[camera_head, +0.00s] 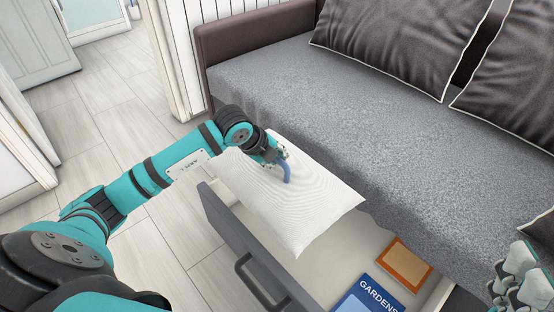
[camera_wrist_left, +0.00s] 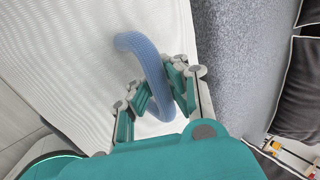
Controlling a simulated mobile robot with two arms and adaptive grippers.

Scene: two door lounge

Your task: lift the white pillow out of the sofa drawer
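The white pillow (camera_head: 290,205) lies over the far end of the open sofa drawer (camera_head: 335,240), between the drawer front and the sofa. It overlaps the drawer rim in the head view; I cannot tell how far it is above the drawer bottom. A blue loop handle (camera_wrist_left: 150,70) stands up from the pillow (camera_wrist_left: 70,60), and it also shows in the head view (camera_head: 287,173). My left gripper (camera_head: 281,160) has its fingers (camera_wrist_left: 160,92) closed around the loop's near side. My right gripper (camera_head: 522,278) is at the lower right, partly cut off, apart from the pillow.
The grey sofa seat (camera_head: 340,105) runs along the drawer's right side, with dark cushions (camera_head: 400,40) at the back. A blue book (camera_head: 368,298) and an orange item (camera_head: 404,263) lie in the drawer's near end. The tiled floor (camera_head: 110,120) at left is clear.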

